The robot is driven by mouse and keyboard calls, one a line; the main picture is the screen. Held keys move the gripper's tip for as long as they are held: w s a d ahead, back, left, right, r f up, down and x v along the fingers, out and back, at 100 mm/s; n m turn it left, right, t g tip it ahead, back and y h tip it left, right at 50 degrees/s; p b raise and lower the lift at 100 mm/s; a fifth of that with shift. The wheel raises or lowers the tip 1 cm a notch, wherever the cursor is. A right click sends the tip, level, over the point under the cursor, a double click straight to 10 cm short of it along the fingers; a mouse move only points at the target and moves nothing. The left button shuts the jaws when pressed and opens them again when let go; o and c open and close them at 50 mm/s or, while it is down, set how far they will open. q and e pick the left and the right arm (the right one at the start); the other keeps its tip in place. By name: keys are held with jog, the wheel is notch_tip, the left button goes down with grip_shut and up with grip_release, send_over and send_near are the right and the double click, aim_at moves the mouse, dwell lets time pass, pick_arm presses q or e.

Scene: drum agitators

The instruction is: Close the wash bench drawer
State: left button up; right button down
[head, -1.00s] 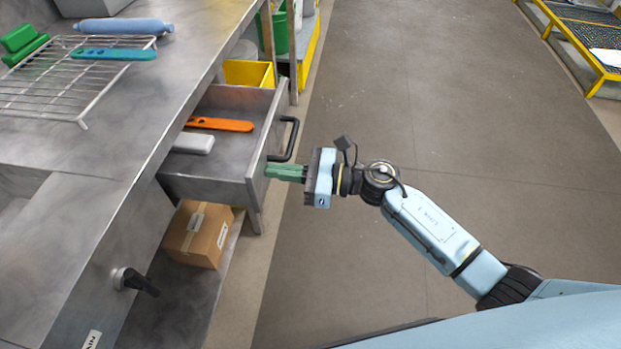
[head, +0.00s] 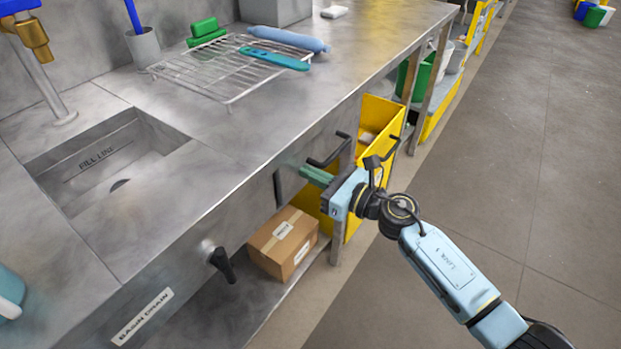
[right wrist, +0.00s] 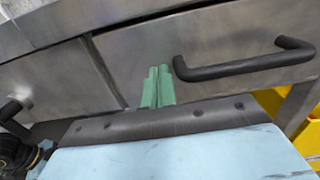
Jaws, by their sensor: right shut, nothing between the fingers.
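The wash bench drawer front (head: 300,165) lies in under the bench top in the head view, with its inside hidden. In the right wrist view, the steel drawer front (right wrist: 215,45) looks about flush with the panel on its left, with a dark seam between them; I cannot tell whether a small gap is left. Its black bar handle (head: 327,152) also shows in the right wrist view (right wrist: 245,65). My right gripper (head: 312,174) is shut and empty, its green fingertips (right wrist: 157,82) at the drawer front, left of the handle. Contact is unclear. My left gripper is not in view.
A cardboard box (head: 284,243) stands on the lower shelf below the drawer. A yellow bin (head: 378,118) is beside the drawer, past a bench leg. A black drain lever (head: 222,264) sticks out of the bench front.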

jog(key=shift+a+r, duration=0.2)
jog(key=shift+r, duration=0.1)
